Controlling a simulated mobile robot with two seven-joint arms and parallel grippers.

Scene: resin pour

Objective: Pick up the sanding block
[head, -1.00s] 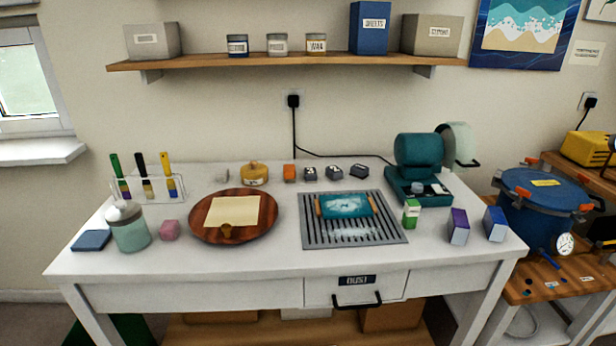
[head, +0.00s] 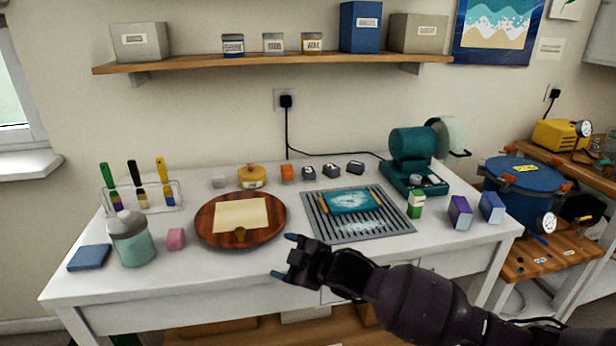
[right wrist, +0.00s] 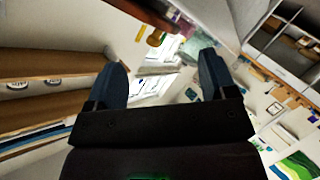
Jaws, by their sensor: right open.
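Small blocks stand in a row at the back of the white table: an orange block (head: 287,173), then dark grey ones (head: 309,173), (head: 331,170), (head: 355,168). A pale grey block (head: 218,182) is farther left and a pink block (head: 175,239) is at the front left. I cannot tell for sure which one is the sanding block. My right gripper (head: 284,257) is open and empty at the table's front edge, apart from all of them. Its two fingers also show spread in the right wrist view (right wrist: 160,78). My left gripper is not in view.
A round wooden board (head: 278,228) with a paper sheet (head: 240,214) and a slotted grey grate (head: 395,226) with a teal panel (head: 350,201) lie mid-table. A jar (head: 132,243) and brush rack (head: 180,194) stand left; a teal machine (head: 410,145) and small boxes (head: 460,212) stand right.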

